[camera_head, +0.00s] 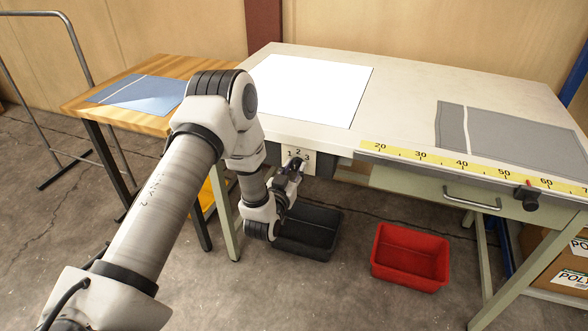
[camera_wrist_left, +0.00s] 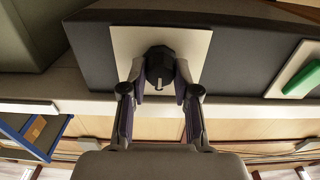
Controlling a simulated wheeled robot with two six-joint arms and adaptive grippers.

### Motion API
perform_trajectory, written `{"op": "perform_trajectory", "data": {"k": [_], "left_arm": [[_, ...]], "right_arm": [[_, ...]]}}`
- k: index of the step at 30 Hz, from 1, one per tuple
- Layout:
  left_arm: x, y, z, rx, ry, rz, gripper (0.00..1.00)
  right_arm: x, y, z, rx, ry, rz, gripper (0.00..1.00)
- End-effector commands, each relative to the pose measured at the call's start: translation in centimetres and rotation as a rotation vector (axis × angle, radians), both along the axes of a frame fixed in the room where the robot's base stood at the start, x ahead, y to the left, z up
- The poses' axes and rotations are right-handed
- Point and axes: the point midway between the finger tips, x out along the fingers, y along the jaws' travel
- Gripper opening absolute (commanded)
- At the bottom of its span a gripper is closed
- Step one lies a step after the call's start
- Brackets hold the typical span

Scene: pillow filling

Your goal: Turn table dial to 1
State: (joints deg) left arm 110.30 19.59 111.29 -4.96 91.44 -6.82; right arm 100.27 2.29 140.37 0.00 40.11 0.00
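The two fingers of my left gripper (camera_wrist_left: 160,74) stand apart on either side of the dial. I cannot tell whether they touch it. My right gripper is not in view.
A black bin (camera_head: 308,250) and a red bin (camera_head: 410,257) stand on the floor below. The table (camera_head: 410,78) carries white and grey cloths and a yellow ruler (camera_head: 440,162). A drawer handle (camera_head: 472,203) sticks out.

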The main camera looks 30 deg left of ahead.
Motion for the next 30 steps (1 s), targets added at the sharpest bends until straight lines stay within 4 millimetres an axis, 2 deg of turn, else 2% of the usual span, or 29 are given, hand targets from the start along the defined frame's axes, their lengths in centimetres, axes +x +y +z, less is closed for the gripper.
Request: {"op": "perform_trajectory", "data": {"k": [11,17,30], "left_arm": [[0.0,0.0,0.0,-0.017,-0.005,0.001,0.00],[0.0,0.1,-0.1,-0.087,-0.023,0.001,0.00],[0.0,0.2,-0.2,-0.428,-0.106,0.001,0.00]], "right_arm": [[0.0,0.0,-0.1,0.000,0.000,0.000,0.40],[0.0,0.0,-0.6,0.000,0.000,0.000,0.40],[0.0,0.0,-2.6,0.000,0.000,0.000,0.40]]}}
